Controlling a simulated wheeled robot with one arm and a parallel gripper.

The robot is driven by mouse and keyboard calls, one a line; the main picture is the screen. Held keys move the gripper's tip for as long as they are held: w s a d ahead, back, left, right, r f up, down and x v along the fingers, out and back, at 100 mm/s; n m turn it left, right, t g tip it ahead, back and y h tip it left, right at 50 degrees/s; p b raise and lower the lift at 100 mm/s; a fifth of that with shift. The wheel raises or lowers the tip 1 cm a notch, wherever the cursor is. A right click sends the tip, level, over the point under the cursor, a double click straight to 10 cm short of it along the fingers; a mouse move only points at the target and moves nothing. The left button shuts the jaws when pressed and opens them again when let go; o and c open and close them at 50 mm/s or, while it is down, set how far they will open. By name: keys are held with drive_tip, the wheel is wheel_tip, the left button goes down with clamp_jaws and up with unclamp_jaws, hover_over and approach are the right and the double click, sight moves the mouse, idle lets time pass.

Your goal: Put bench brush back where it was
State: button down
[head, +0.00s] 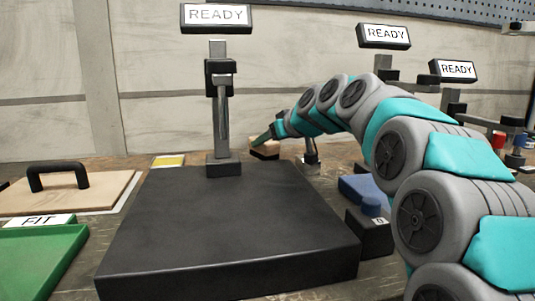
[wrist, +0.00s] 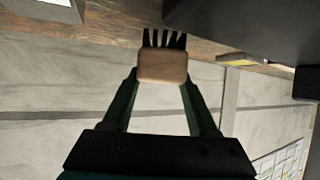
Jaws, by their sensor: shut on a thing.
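The bench brush (wrist: 163,66) has a pale wooden block and dark bristles. In the wrist view my gripper (wrist: 162,80) is shut on the block, with one dark green finger at each side. The bristles point away from my gripper, toward the wooden bench top. In the head view my gripper (head: 267,136) reaches in from the right, behind the black slab and just right of the upright post. The brush's tan block (head: 265,149) shows under it, low over the back of the bench. I cannot tell whether the bristles touch the bench.
A large black slab (head: 230,235) fills the middle, with a post (head: 221,120) carrying a READY sign at its back. A small metal stand (head: 311,155) is right of the brush. A yellow-topped block (head: 168,161), handled board (head: 65,195) and green tray (head: 40,260) lie left.

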sight(268, 152)
drive_tip(key=shift+f, duration=1.75)
drive_tip(key=shift+f, duration=0.1)
drive_tip(key=shift+c, duration=0.9)
unclamp_jaws()
drive_tip(key=shift+r, duration=0.2)
drive_tip(key=v, duration=1.2)
drive_tip(key=shift+b, duration=0.4)
